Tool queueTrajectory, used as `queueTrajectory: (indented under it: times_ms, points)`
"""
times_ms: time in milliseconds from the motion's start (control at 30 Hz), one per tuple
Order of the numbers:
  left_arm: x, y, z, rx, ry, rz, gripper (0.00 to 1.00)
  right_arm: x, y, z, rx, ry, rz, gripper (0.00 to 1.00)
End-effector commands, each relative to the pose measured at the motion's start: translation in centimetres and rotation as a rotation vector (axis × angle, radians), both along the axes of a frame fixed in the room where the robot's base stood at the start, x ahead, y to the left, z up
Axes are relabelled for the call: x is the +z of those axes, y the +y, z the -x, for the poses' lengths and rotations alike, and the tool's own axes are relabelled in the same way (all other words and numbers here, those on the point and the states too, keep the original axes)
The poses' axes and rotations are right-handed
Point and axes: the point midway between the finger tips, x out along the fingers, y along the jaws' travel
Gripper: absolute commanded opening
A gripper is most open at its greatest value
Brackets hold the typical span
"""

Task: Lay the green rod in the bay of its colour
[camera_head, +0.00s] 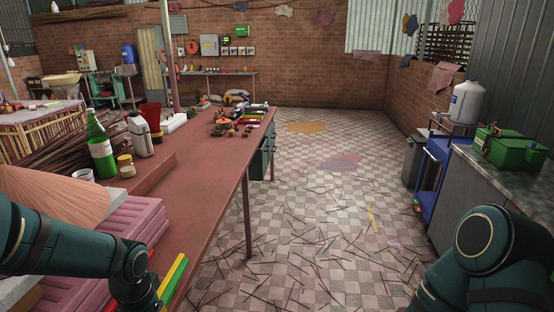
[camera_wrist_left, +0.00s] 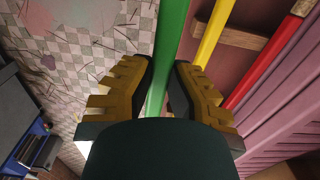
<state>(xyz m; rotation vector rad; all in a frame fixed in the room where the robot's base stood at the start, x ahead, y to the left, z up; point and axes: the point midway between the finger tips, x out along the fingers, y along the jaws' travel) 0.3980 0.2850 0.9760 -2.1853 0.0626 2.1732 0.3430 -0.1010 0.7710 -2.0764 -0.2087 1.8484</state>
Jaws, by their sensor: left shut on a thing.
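The green rod (camera_wrist_left: 168,45) runs up the middle of the left wrist view, between the two yellow-padded fingers of my left gripper (camera_wrist_left: 163,92), which is shut on it. In the head view the green rod (camera_head: 178,285) shows at the bottom, beside the yellow rod (camera_head: 171,276); my left gripper's fingers are hidden there. In the wrist view the yellow rod (camera_wrist_left: 210,35) and a red rod (camera_wrist_left: 262,62) lie to the right, with a wooden crosspiece (camera_wrist_left: 242,39) between them. I cannot make out a green-coloured bay. My right arm shows at lower right, but its gripper is outside the picture.
The red-brown table (camera_head: 205,157) has a clear middle stretch. Pink ridged stacks (camera_head: 130,220) stand at its near left, with a green bottle (camera_head: 100,147) and a shaker (camera_head: 140,137) beyond. The tiled floor (camera_head: 320,215) lies past the table edge, strewn with thin sticks.

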Motion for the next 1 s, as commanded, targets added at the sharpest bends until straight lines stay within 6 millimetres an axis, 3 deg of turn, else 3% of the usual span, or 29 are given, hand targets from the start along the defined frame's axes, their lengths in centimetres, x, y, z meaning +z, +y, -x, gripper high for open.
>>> queueTrajectory:
  times_ms: [200, 500, 1000]
  points:
    - [-3.6, -4.5, -2.6, 0.023, 0.002, -0.008, 0.00, 0.0, 0.1, -0.1, 0.001, -0.001, -0.001, 0.00]
    - [-7.9, -9.9, -4.3, 0.062, 0.003, 0.007, 0.00, 0.0, 0.0, 0.0, 0.000, 0.000, 0.000, 0.00]
    - [-9.2, -10.7, -4.4, 0.071, 0.004, 0.010, 0.00, 0.0, 0.0, 0.0, 0.001, 0.000, 0.000, 0.00]
